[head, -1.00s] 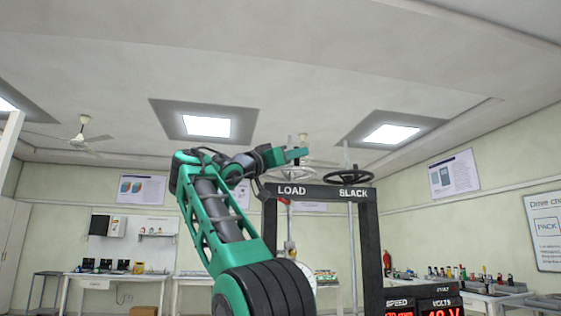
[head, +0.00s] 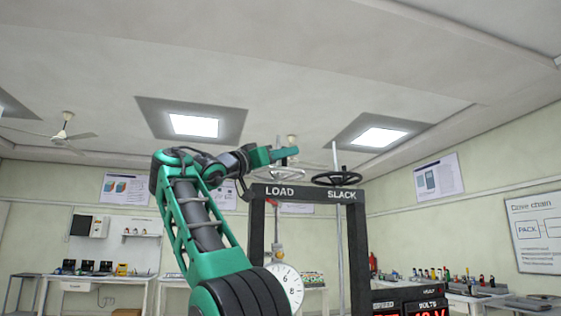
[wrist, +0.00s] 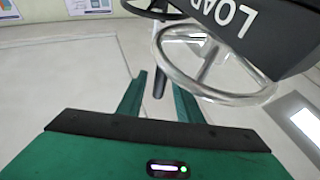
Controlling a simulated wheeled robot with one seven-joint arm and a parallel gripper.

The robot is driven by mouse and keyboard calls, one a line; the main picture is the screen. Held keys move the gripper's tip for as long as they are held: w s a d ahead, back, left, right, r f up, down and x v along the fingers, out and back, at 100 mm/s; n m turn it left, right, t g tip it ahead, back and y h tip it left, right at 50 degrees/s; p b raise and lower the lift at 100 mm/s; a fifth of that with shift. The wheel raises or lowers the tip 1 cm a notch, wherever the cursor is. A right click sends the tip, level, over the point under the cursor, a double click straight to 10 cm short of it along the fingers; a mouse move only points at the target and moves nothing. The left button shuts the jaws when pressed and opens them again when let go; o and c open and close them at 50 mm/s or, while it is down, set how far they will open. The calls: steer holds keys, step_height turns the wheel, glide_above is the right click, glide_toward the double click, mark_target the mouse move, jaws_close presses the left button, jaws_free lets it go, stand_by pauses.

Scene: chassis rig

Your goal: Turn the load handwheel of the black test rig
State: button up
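The black test rig (head: 357,240) stands right of my arm, with LOAD and SLACK lettered on its top beam. The load handwheel (head: 288,174) is a silvery wheel above the LOAD lettering. It also shows in the wrist view (wrist: 172,72), beyond my fingers and up to the right. A black handwheel (head: 337,179) sits above SLACK. My green gripper (head: 290,152) is beside the top of the load handwheel in the head view. Whether a finger touches the wheel I cannot tell.
A round dial (head: 287,287) hangs at the rig's left, partly behind my arm. A display box (head: 410,298) with red digits stands at lower right. Benches with tools (head: 455,280) line the walls.

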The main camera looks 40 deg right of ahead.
steer(key=v, duration=1)
steer(key=shift+w+a, duration=0.15)
steer(key=shift+a, duration=0.2)
steer(key=shift+f, duration=0.1)
stand_by(0.5)
